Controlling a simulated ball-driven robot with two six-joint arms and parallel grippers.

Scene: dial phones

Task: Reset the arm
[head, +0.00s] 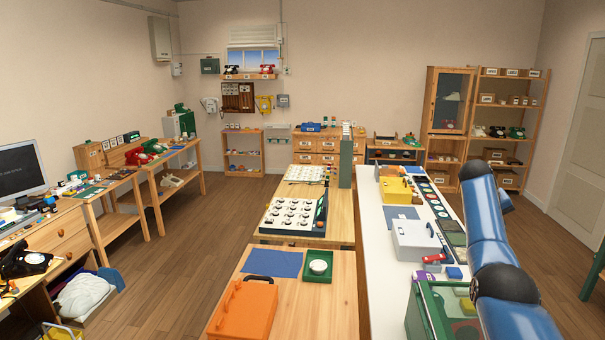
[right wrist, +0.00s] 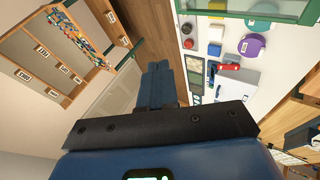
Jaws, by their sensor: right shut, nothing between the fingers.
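My right arm (head: 488,240) rises blue with dark joints at the right of the head view, bent at an elbow above the white table's right side. Its gripper cannot be made out in the head view. In the right wrist view my right gripper (right wrist: 158,66) shows as two blue fingers pressed together. They are empty and point out over the wooden floor, apart from the table. My left arm and left gripper are in neither view.
The white table (head: 381,240) holds a yellow box (head: 396,190), a grey box (head: 415,240) and a green-framed case (head: 440,312) close to my right arm. An orange case (head: 245,308) lies on the wooden table. Floor is open at left.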

